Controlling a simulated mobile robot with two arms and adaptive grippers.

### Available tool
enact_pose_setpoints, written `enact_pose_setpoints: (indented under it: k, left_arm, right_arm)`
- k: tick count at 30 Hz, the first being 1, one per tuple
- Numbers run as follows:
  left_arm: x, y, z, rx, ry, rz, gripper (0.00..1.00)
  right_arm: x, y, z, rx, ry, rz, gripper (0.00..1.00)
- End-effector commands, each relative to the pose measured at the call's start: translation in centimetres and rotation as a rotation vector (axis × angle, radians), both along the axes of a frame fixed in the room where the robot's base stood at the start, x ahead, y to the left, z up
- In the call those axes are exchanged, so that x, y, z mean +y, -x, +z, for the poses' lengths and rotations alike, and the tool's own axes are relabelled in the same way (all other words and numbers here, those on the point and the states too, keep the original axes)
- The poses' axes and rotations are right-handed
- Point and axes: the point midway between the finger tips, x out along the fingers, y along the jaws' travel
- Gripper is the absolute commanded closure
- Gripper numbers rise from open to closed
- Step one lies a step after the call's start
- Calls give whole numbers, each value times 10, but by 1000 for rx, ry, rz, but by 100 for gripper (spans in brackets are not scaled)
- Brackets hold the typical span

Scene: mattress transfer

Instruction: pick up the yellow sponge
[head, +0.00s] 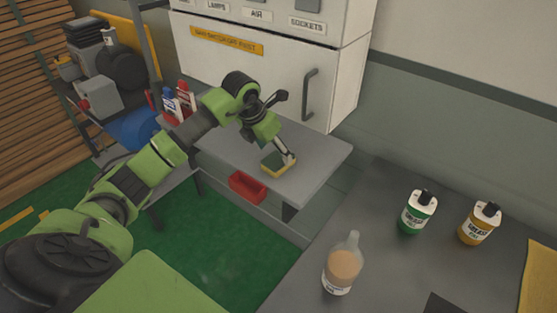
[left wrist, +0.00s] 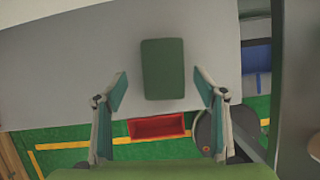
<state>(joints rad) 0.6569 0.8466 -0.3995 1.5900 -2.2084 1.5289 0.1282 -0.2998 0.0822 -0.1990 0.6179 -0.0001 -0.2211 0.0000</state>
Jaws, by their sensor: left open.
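The yellow sponge (head: 273,168) lies on the grey shelf under the white cabinet. Its green upper face also shows in the left wrist view (left wrist: 163,69). My left gripper (head: 287,159) is right at the sponge in the head view. In the left wrist view the left gripper (left wrist: 161,91) is open, with one finger to each side of the sponge's near end and a gap on both sides. The fingers do not touch the sponge there. My right gripper is not in view.
A red bin (head: 247,187) hangs at the shelf's (head: 325,154) front edge. The white cabinet (head: 270,65) with a handle stands just behind.

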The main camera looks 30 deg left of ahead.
Motion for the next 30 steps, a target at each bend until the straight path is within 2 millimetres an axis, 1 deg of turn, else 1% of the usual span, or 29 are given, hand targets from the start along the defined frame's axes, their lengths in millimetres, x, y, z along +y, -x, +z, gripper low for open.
enact_pose_setpoints:
  k: [1,3,6,9,19,30]
  left_arm:
    - [-4,0,-6,8,4,-1,35]
    - [-8,-4,-16,8,5,-1,35]
    - [-7,-9,-29,5,4,0,35]
    - [-7,-12,-36,2,2,0,35]
    - [-7,-13,-39,2,1,0,35]
    - [-7,-13,-43,1,0,0,35]
  right_arm:
    - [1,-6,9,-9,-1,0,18]
    - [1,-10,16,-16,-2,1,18]
    - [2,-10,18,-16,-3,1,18]
    - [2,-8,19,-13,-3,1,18]
    - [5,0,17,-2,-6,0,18]
    - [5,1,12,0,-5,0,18]
